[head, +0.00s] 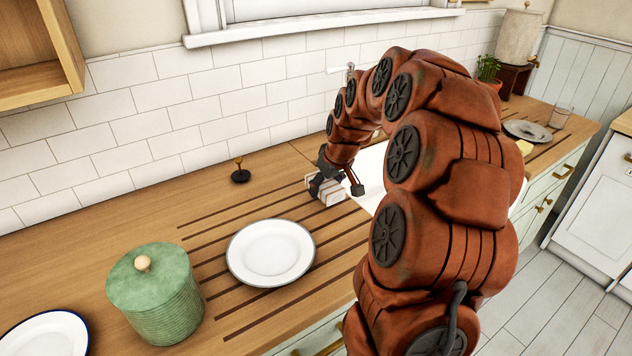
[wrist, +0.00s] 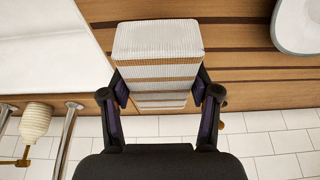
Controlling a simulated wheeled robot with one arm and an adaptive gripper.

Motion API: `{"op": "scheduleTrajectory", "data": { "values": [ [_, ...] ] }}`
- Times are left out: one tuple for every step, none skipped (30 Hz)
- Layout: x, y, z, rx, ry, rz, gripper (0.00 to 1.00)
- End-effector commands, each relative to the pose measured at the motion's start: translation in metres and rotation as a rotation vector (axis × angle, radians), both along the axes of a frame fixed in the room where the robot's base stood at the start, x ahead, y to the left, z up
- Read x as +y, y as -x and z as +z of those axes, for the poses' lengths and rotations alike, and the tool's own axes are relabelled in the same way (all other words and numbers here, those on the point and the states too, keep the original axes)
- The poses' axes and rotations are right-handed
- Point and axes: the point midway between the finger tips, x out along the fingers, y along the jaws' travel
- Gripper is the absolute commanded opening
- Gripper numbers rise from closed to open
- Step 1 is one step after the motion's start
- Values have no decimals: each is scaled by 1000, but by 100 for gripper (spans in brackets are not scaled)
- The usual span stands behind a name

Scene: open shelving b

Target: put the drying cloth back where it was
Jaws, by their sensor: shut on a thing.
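The drying cloth (head: 325,194) is a folded, pale bundle at the left edge of the sink, by the drainage grooves. In the wrist view the cloth (wrist: 158,42) is white with fine ribbing and tan stripes. My gripper (head: 337,184) is shut on it, with one dark finger on each side of the bundle in the wrist view (wrist: 162,98). The cloth is over or on the grooved wooden counter (head: 215,215); I cannot tell whether it touches the wood. My gripper hides part of it in the head view.
A white plate (head: 270,252) lies on the grooves nearer me. A green lidded canister (head: 155,300) and another plate (head: 45,335) are at the front left. A small black stand (head: 240,173) is near the tiled wall. The white sink (head: 372,172) is beside my gripper.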

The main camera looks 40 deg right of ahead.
Motion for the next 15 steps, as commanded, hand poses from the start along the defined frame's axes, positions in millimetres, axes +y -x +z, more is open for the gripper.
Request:
{"op": "scheduleTrajectory", "data": {
  "values": [
    [-1, -7, 0, 3, -1, 1, 18],
    [-2, -11, -1, 3, -1, 1, 18],
    [-4, -16, 0, 2, 0, 1, 18],
    [-5, -20, -1, 1, 0, 1, 18],
    [-6, -25, -1, 1, 1, 1, 18],
    [-7, -30, -2, 1, 1, 1, 18],
    [-8, -34, -2, 1, 0, 1, 18],
    [-9, -38, -3, 2, 0, 1, 18],
    [-10, -42, -3, 2, 0, 0, 18],
    [-11, -45, -3, 1, 0, 0, 18],
    [-12, -48, -4, 1, 0, 0, 18],
    [-13, -52, -4, 1, 0, 0, 18],
    [-13, -54, -4, 0, 0, 0, 18],
    [-14, -56, -5, 0, 0, 0, 18],
    [-14, -58, -5, 0, 1, 0, 18]
  ]
}}
